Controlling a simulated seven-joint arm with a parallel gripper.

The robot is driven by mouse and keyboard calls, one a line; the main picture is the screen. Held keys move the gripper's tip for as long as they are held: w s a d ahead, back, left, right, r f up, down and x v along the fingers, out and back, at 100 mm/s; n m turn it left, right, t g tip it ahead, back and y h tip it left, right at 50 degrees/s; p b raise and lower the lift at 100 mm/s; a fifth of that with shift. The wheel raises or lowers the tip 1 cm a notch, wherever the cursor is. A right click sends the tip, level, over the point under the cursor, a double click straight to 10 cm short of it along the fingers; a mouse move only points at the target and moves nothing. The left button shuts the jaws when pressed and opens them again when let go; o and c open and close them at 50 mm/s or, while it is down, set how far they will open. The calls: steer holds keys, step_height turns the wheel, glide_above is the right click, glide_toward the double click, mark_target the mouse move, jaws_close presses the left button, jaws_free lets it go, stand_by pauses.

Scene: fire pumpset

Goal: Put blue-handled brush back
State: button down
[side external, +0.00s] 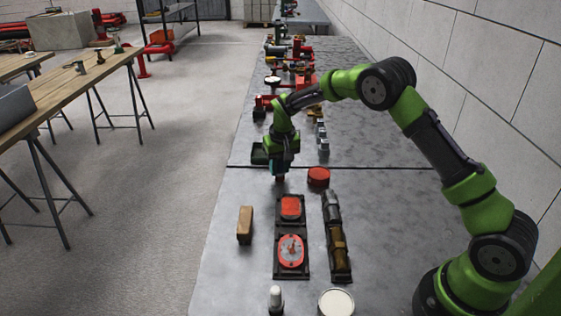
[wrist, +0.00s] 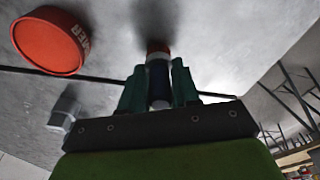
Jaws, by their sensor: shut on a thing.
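My gripper (side external: 280,170) points down over the metal table, to the left of a red round tin. In the wrist view my gripper (wrist: 158,95) is shut on a small upright piece with a dark blue part, a pale band and a reddish end; it looks like the blue-handled brush (wrist: 158,73). In the side view only a small reddish-brown tip shows below the fingers. I cannot tell whether that tip touches the table.
The red tin (side external: 318,176) also shows in the wrist view (wrist: 47,40). Pump parts crowd the far table.

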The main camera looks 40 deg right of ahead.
steer(key=c, duration=0.8)
jaws_free()
steer(key=shift+f, duration=0.15)
steer(key=s+a+r+t, duration=0.1)
steer(key=s+r, duration=0.2)
steer(key=r, duration=0.6)
steer(key=s+a+r, duration=0.1)
steer(key=s+r, duration=0.3)
steer(key=r, duration=0.6)
steer(key=s+a+r+t+y, duration=0.25)
steer(key=s+r, duration=0.25)
steer(key=s, duration=0.5)
steer(key=s+a, duration=0.1)
steer(key=s, duration=0.4)
steer(key=s+a+f+t, duration=0.1)
steer(key=s, duration=0.4)
steer(key=s+a+t, duration=0.1)
steer(key=s, duration=0.4)
steer(key=shift+a+f, duration=0.3)
steer(key=shift+a, duration=0.1)
steer(key=shift+w, duration=0.1)
